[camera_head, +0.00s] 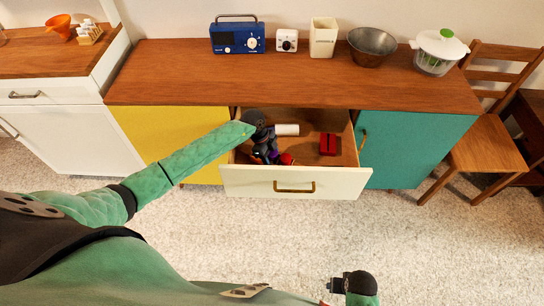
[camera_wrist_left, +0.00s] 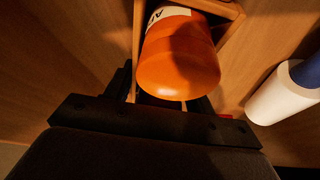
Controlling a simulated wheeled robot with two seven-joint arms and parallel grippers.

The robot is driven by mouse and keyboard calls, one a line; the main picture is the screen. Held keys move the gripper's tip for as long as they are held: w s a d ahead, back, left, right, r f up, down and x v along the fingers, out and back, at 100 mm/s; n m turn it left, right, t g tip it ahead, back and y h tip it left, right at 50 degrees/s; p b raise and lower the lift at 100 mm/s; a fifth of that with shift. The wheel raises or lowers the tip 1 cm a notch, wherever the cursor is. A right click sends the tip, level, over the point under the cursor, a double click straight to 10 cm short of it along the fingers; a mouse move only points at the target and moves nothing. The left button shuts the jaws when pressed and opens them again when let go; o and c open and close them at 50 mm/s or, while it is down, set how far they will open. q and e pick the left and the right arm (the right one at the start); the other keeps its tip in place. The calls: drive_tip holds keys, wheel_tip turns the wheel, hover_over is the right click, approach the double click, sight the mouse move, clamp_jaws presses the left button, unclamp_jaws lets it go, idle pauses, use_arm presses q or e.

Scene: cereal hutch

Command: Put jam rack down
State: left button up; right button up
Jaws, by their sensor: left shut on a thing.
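The jam rack (camera_wrist_left: 226,10) is a wooden frame. It shows in the left wrist view with an orange jar (camera_wrist_left: 180,62) in it that carries a white label. My left gripper (camera_head: 267,150) reaches down inside the open drawer and is shut on the rack, just past the jar. In the head view my gripper and arm hide most of the rack, and I cannot tell whether it touches the drawer floor. The drawer (camera_head: 240,181) is pulled out, with a cream front and brass handle. My right gripper (camera_head: 336,285) is low in the head view, away from the drawer; its jaws are unclear.
A white roll (camera_head: 287,130) and a red object (camera_head: 328,144) lie in the drawer. The roll also shows in the left wrist view (camera_wrist_left: 277,100). On the hutch top (camera_head: 180,80) stand a blue radio (camera_head: 237,39), timer, canister, metal bowl and salad spinner. A chair (camera_head: 490,142) stands right.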

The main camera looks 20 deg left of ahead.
idle(0.3)
use_arm(q)
drive_tip(key=o, duration=1)
drive_tip(key=shift+f, duration=0.1)
drive_tip(key=shift+o, duration=0.2)
drive_tip(key=shift+a+r, duration=0.15)
drive_tip(key=shift+r, duration=0.2)
drive_tip(key=b+v, duration=0.2)
drive_tip(key=v, duration=0.9)
drive_tip(key=shift+a+r, duration=0.1)
drive_tip(key=shift+r, duration=0.1)
use_arm(e)
wheel_tip(320, 180, up, 10)
drive_tip(key=shift+a, duration=0.2)
